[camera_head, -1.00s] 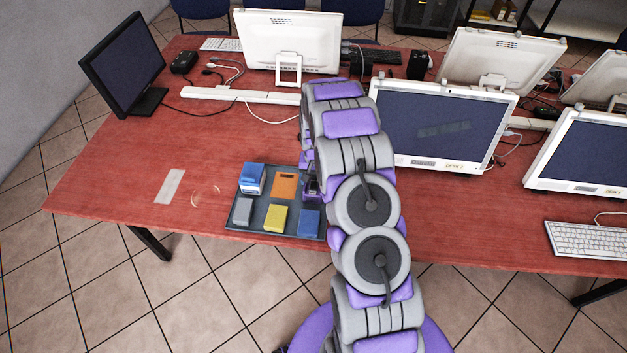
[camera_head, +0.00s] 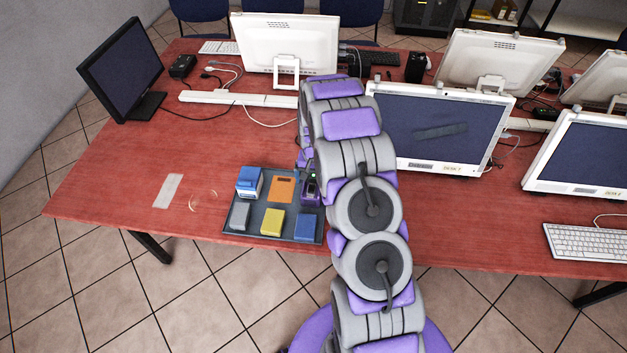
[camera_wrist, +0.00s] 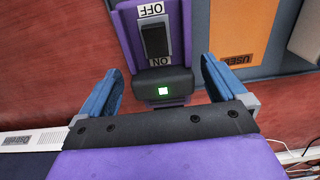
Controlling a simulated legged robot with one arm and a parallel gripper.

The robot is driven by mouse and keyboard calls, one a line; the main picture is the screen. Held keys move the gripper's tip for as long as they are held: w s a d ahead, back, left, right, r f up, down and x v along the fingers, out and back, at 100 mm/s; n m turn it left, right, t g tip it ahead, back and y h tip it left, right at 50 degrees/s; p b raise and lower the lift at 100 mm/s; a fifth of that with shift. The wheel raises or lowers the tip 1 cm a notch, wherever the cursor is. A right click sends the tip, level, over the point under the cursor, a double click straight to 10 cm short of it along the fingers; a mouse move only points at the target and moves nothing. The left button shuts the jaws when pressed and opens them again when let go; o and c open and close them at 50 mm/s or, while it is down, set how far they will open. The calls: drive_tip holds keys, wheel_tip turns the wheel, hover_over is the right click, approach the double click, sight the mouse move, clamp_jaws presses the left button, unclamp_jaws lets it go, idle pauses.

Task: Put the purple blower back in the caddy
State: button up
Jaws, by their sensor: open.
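The purple blower (camera_wrist: 151,38) has a dark OFF/ON rocker switch and a dark end with a lit green light. In the head view the blower (camera_head: 311,190) is at the right back corner of the grey caddy (camera_head: 254,205), next to the orange item; my arm covers part of that side. The caddy also shows in the wrist view (camera_wrist: 201,42). My gripper (camera_wrist: 162,72) is open, its blue fingers apart on either side of the blower's near end, with red table visible between finger and blower on the left. The gripper is mostly hidden in the head view.
The caddy also holds an orange item (camera_head: 283,188), a blue-and-white box (camera_head: 249,182), and grey, yellow and blue blocks. Monitors (camera_head: 437,128) stand right of my arm. A white power strip (camera_head: 240,98) and cables lie behind. The table left of the caddy is mostly clear.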

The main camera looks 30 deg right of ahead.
wheel_tip(320, 180, up, 12)
drive_tip(key=s+a+p, duration=0.1)
drive_tip(key=a+p, duration=0.1)
drive_tip(key=s+a+r+n, duration=0.2)
drive_tip(key=s+a+r, duration=0.3)
drive_tip(key=s+r, duration=0.3)
drive_tip(key=s+a+r+n, duration=0.1)
drive_tip(key=s+a+r, duration=0.4)
drive_tip(key=s+r, duration=0.25)
drive_tip(key=s+a+r+n+g, duration=0.1)
drive_tip(key=s+a+r+n, duration=0.1)
drive_tip(key=s, duration=1)
drive_tip(key=s+a+r+n, duration=0.1)
drive_tip(key=s+a+r, duration=0.2)
drive_tip(key=s, duration=0.8)
drive_tip(key=shift+s+a+n+g, duration=0.2)
drive_tip(key=shift+s+n+g, duration=0.2)
